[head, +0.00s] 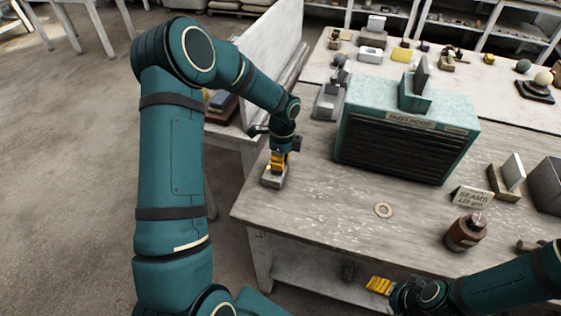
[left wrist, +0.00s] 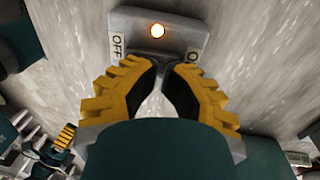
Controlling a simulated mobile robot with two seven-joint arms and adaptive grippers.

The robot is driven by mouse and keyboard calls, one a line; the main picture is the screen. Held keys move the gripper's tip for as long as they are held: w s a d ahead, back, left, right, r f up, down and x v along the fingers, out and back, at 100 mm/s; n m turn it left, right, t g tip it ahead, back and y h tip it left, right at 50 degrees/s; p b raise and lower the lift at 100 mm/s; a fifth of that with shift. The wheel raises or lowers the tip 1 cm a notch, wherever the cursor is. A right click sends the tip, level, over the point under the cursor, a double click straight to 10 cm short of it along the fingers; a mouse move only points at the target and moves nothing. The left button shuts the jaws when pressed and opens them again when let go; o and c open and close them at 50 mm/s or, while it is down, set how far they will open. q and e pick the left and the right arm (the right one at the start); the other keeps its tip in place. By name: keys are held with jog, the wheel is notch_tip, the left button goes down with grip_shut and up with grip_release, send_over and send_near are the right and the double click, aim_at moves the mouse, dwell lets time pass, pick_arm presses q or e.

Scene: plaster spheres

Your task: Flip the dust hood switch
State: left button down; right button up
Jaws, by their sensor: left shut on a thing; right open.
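The dust hood switch (head: 273,181) is a small grey box at the table's left edge. In the left wrist view its housing (left wrist: 185,28) shows an OFF label on the left, a partly covered label starting with O on the right, and a glowing lamp (left wrist: 157,30) between them. My left gripper (head: 277,164) points down over the box, its yellow-and-black fingers (left wrist: 161,68) shut on the switch's lever, which they mostly hide. The teal dust hood (head: 405,130), with black louvres and a name plate, stands right of it. My right gripper (head: 380,286) is open and empty by the front edge.
A brown bottle (head: 466,233) and a grit sign (head: 472,197) stand at the right. A grey block (head: 328,102) stands by the hood's left side.

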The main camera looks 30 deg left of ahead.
pick_arm(q)
jog(key=shift+s+d+f, duration=0.15)
jog(key=shift+s+f, duration=0.25)
jog(key=shift+s, duration=0.1)
pick_arm(e)
jog(key=shift+w, duration=0.1)
pick_arm(q)
jog(key=shift+s+d+r, duration=0.1)
jog(key=shift+s, duration=0.3)
pick_arm(e)
jog(key=shift+r, duration=0.1)
pick_arm(q)
jog(key=shift+r+p, duration=0.35)
jog(key=shift+p, duration=0.05)
jog(key=r+p, duration=0.1)
jog(key=r, duration=0.1)
jog(key=w+r, duration=0.1)
jog(key=r+p, duration=0.1)
jog(key=r, duration=0.1)
jog(key=shift+w+a+r+p, duration=0.2)
jog(key=shift+a+r+p, duration=0.15)
notch_tip(320, 180, up, 8)
jog(key=w, duration=0.1)
jog(key=shift+p, duration=0.35)
pick_arm(e)
jog(key=r, duration=0.1)
jog(key=a+r, duration=0.1)
jog(key=w+r, duration=0.1)
jog(key=shift+a+r, duration=0.35)
jog(key=shift+r, duration=0.05)
